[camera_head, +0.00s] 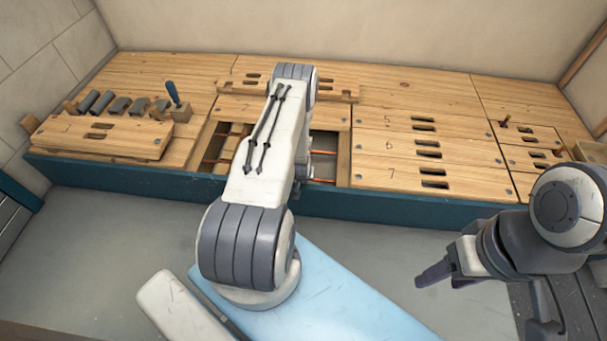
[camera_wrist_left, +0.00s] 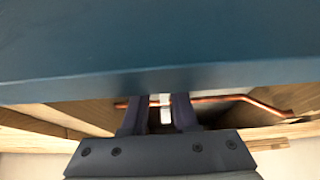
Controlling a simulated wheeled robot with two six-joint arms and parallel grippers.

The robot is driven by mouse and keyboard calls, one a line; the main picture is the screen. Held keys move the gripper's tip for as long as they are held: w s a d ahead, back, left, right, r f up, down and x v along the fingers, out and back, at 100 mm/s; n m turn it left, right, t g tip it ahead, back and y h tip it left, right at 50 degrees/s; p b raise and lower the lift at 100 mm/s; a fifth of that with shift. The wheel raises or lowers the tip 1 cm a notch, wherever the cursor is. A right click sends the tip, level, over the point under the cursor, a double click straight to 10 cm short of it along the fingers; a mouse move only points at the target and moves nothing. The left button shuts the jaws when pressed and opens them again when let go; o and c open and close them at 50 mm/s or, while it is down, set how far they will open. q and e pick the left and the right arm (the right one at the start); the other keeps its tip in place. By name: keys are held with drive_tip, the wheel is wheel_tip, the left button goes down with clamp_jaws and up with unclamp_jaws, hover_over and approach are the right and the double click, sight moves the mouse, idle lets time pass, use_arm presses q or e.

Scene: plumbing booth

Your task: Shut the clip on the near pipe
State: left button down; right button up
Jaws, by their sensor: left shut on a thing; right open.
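The copper near pipe (camera_wrist_left: 245,98) crosses the open floor bay in the left wrist view; it bends at the right. A small white clip (camera_wrist_left: 166,101) sits on the pipe between the fingers of my left gripper (camera_wrist_left: 160,113). The left gripper is shut on the clip, a finger on each side. In the head view my left arm hides this gripper and the clip; short lengths of copper pipe (camera_head: 323,181) show beside the arm. I cannot tell whether the clip is latched. My right gripper (camera_head: 482,304) is open and empty, low at the right, away from the bay.
Wooden floor panels with slots (camera_head: 425,145) surround the open bay. A loose panel (camera_head: 100,140), grey blocks (camera_head: 118,104) and a blue-handled tool (camera_head: 173,93) lie on the left. A blue front edge (camera_wrist_left: 160,45) fills the upper left wrist view.

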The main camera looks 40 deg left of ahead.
use_arm(q)
drive_tip(key=c, duration=0.7)
unclamp_jaws()
drive_tip(key=p+v, duration=0.5)
drive_tip(key=v, duration=0.5)
drive_tip(key=shift+s+d+r, duration=0.1)
drive_tip(key=shift+d+r, duration=0.05)
drive_tip(key=shift+r, duration=0.05)
